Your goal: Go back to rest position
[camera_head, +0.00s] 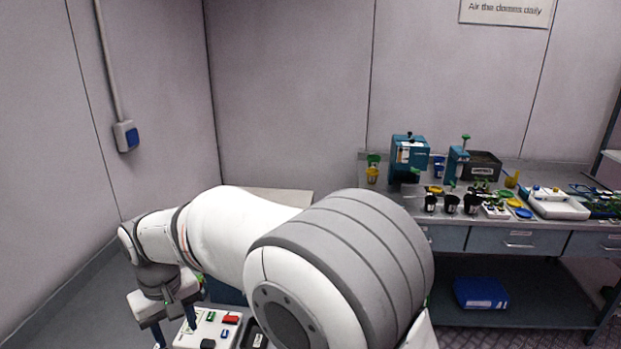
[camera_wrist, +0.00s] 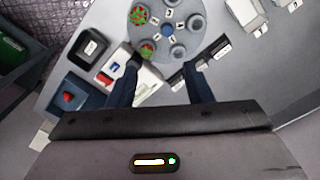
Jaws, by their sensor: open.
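My gripper (camera_head: 176,326) hangs at the lower left in the head view, at the end of my white and grey arm. In the wrist view my gripper (camera_wrist: 161,78) shows two dark blue fingers set wide apart, with nothing held between them. Beyond the fingertips is a round grey holder (camera_wrist: 172,36) with several cups, two of them with red and green contents. A white panel (camera_wrist: 146,92) with coloured parts lies by the left finger. It also shows below my arm in the head view (camera_head: 193,341).
A bench (camera_head: 513,240) with small pots, blue devices and a white unit (camera_head: 555,206) stands at the right. A blue box (camera_head: 480,293) sits on its lower shelf. A wall with a blue switch (camera_head: 131,136) is at the left. A black square bin (camera_wrist: 101,47) is in the wrist view.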

